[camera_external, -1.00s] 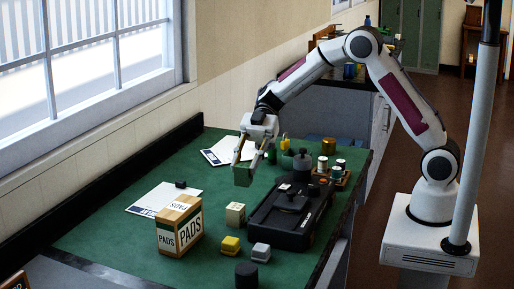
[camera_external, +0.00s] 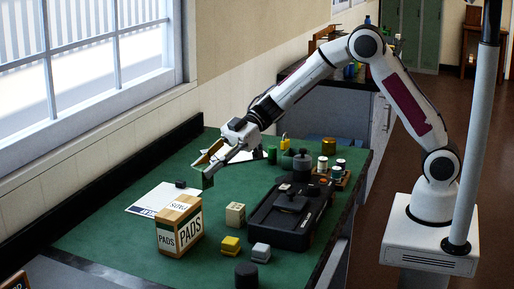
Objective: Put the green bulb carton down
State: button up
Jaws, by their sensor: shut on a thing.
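The green bulb carton (camera_external: 207,180) is small in the external view, held at the tips of my gripper (camera_external: 209,168). My gripper is shut on it and points down and to the left. The carton looks to be above the green table top, near its left-middle part, behind the PADS box and the paper sheet. Whether it touches the table cannot be told. The gripper's fingers hide part of it.
A PADS box (camera_external: 180,225) stands at the front left, beside a paper sheet (camera_external: 160,197) with a small black block (camera_external: 181,184). A black tray (camera_external: 286,222), yellow block (camera_external: 230,245), grey block (camera_external: 260,252) and black cylinder (camera_external: 246,274) lie to the right. Green table (camera_external: 115,245) is bare at the front left.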

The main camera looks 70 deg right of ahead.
aim_at(208, 187)
jog(key=shift+f, duration=3.1)
jog(key=shift+f, duration=1.9)
jog(key=shift+f, duration=0.1)
jog(key=o, duration=0.9)
